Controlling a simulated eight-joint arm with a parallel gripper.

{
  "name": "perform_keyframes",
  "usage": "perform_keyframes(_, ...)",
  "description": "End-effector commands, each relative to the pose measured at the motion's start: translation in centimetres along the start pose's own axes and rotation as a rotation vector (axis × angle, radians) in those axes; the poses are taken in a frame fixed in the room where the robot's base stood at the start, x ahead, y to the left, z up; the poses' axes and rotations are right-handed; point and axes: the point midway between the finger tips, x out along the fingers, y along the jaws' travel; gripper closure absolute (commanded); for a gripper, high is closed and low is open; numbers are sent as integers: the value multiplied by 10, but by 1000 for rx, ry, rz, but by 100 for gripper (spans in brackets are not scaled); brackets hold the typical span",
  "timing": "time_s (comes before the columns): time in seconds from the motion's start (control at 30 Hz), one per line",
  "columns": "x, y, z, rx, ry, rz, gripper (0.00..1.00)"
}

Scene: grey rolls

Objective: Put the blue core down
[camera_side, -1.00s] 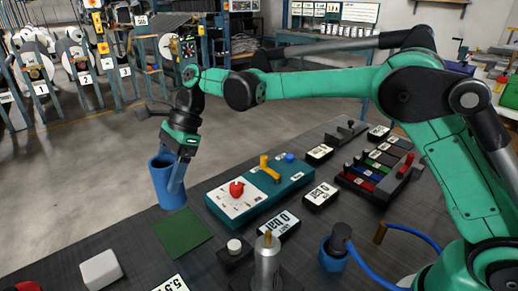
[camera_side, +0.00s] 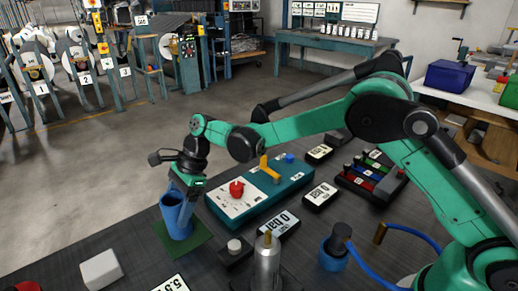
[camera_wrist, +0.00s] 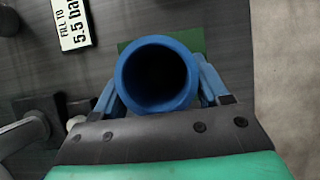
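The blue core (camera_side: 174,216) is an upright hollow blue tube. In the side view its base is at the green square mat (camera_side: 197,241), and it looks to be on or just over it; a small gap cannot be ruled out. My gripper (camera_side: 186,208) is shut on the core, with one finger visible along its near right side. In the wrist view the core's open top (camera_wrist: 158,74) faces the camera, and the fingers press its left and right sides. Part of the green mat (camera_wrist: 190,40) shows behind the core.
A teal control box (camera_side: 262,188) with a red knob and yellow lever stands right of the core. A white block (camera_side: 101,269) lies front left. A "5.5 bar" sign (camera_wrist: 72,22) and a metal cylinder (camera_side: 267,262) are nearby. Dark table around the mat's left side is clear.

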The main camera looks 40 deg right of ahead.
Motion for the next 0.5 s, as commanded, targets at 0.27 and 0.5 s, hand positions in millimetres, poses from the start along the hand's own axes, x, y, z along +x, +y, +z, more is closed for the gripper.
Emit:
perform_keyframes(0.27,0,0,0,0,0,0,2)
perform_keyframes(0.5,-9,0,2,1,0,-1,2)
